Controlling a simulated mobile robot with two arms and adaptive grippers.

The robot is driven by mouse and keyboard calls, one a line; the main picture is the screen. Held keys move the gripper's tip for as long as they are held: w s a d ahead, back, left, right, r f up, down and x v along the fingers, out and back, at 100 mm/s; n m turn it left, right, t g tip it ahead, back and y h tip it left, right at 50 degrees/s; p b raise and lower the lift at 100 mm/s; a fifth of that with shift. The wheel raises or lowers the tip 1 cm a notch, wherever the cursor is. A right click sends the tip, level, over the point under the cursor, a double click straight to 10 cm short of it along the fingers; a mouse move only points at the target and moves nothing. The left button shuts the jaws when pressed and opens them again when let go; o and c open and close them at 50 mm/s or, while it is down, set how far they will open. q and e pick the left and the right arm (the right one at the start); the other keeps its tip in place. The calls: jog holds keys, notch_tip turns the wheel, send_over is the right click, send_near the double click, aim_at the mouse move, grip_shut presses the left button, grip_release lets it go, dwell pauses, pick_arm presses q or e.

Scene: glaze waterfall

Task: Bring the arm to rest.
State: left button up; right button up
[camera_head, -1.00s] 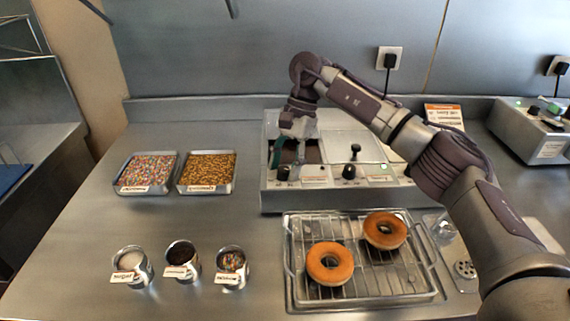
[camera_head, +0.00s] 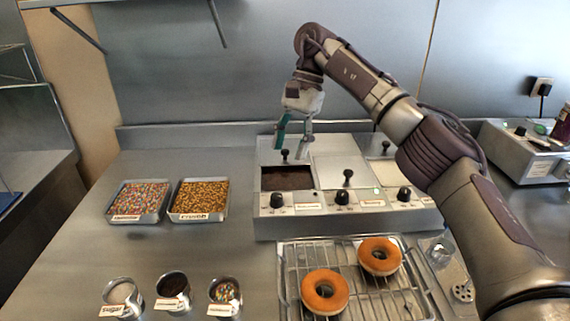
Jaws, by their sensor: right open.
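My right arm comes in from the right side of the head view and reaches over the glaze warmer (camera_head: 340,226). My right gripper (camera_head: 293,148) hangs with its fingers pointing down, open and empty, above the back of the left well. That well is uncovered and holds dark brown glaze (camera_head: 287,178). A knobbed lid (camera_head: 341,172) covers the middle well, and a pale well (camera_head: 384,173) lies at the right, partly beside my arm. My left gripper is out of view.
Two plain donuts (camera_head: 325,292) (camera_head: 380,256) lie on a wire rack (camera_head: 352,300) in front of the warmer. Two topping trays (camera_head: 139,201) (camera_head: 199,200) and three small cups (camera_head: 122,298) (camera_head: 173,290) (camera_head: 225,296) stand at the left. A second machine (camera_head: 515,152) stands at the right.

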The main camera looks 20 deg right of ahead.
jog(key=shift+w+d+r, duration=0.1)
jog(key=shift+d+r, duration=0.05)
jog(key=shift+r, duration=0.25)
